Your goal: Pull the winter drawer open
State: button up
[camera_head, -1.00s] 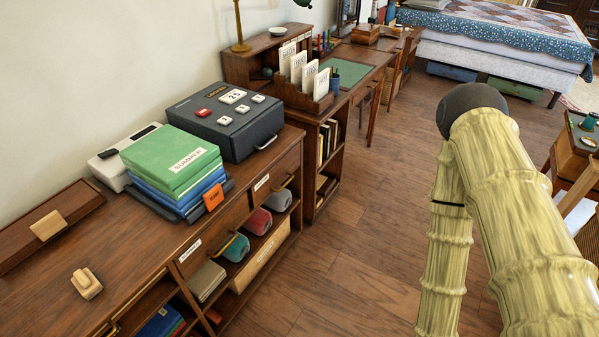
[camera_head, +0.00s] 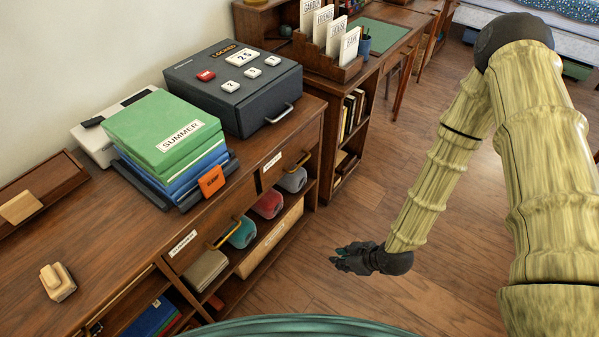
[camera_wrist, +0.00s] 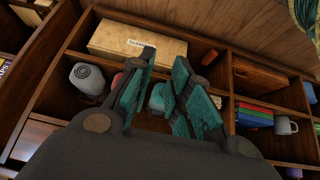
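Two drawers with brass bar handles and white labels sit along the front of the wooden cabinet. The nearer drawer (camera_head: 211,240) and the farther drawer (camera_head: 284,168) both look closed. Their labels are too small to read, so I cannot tell which is the winter one. My gripper (camera_head: 338,258) hangs in the air in front of the cabinet, to the right of both handles and touching neither. In the wrist view its teal-padded fingers (camera_wrist: 162,72) stand apart with nothing between them, facing the open shelves below the drawers.
The cabinet top (camera_head: 120,230) bears a green SUMMER box (camera_head: 165,130) on blue ones and a dark locked box (camera_head: 235,90). Rolled items and a cream labelled box (camera_wrist: 135,42) fill the shelves. A desk with a card rack (camera_head: 330,62) stands beyond. The floor (camera_head: 340,290) before the cabinet is clear.

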jog(key=w+a+r+n+t+y+b, duration=0.1)
jog(key=w+a+n+t+y+b, duration=0.2)
jog(key=w, duration=0.4)
jog(key=w+a+r+n+b, duration=0.1)
jog(key=w+r+n+b, duration=0.1)
jog(key=w+n, duration=0.4)
jog(key=n+t+y+b, duration=0.2)
jog(key=n+y+b, duration=0.25)
jog(key=n, duration=0.45)
send_near(302, 162)
jog(key=x, duration=0.7)
jog(key=b+x, duration=0.1)
jog(key=x, duration=0.2)
jog(key=shift+a+f, duration=0.15)
jog(key=shift+f, duration=0.15)
jog(key=shift+c, duration=0.3)
grip_shut()
